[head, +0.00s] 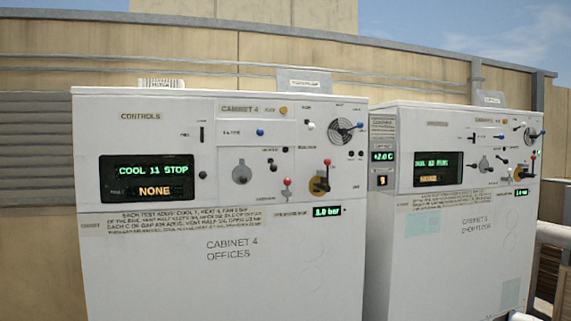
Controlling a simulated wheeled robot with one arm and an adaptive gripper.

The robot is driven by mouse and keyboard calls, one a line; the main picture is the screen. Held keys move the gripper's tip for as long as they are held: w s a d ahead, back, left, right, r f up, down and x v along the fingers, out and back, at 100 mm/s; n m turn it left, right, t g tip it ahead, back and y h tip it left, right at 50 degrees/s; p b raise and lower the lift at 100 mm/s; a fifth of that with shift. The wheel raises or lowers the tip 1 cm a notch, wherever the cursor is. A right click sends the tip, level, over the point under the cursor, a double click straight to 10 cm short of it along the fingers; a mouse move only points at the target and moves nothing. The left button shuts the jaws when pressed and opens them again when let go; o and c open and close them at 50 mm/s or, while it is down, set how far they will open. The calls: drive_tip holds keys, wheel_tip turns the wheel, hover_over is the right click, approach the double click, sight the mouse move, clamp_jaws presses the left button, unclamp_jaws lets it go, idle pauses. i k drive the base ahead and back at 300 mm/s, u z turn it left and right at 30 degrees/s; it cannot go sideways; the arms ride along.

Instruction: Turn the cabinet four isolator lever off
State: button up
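Cabinet four (225,270) is the nearer white cabinet, left of centre, marked "CABINET 4 OFFICES". On the right of its panel, a lever with a red ball end (327,162) stands upright from a yellow round plate (320,184). It looks like the isolator lever, but the lettering beside it is too small to read. A smaller lever with a red knob (287,183) sits just to its left. The cabinet's display (148,180) reads "COOL 11 STOP" and "NONE". My gripper is not in view.
Cabinet four also bears a grey round dial (242,173), a black-and-silver handwheel (342,131) and a pressure readout (327,211) of about 1.0 bar. A similar second cabinet (450,260) stands close on the right. A pale pipe rail (553,236) is at the far right.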

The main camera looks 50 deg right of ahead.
sight(324, 180)
drive_tip(key=z, duration=0.1)
drive_tip(key=i, duration=0.65)
drive_tip(key=z, duration=1)
drive_tip(key=i, duration=0.45)
drive_tip(key=z, duration=0.5)
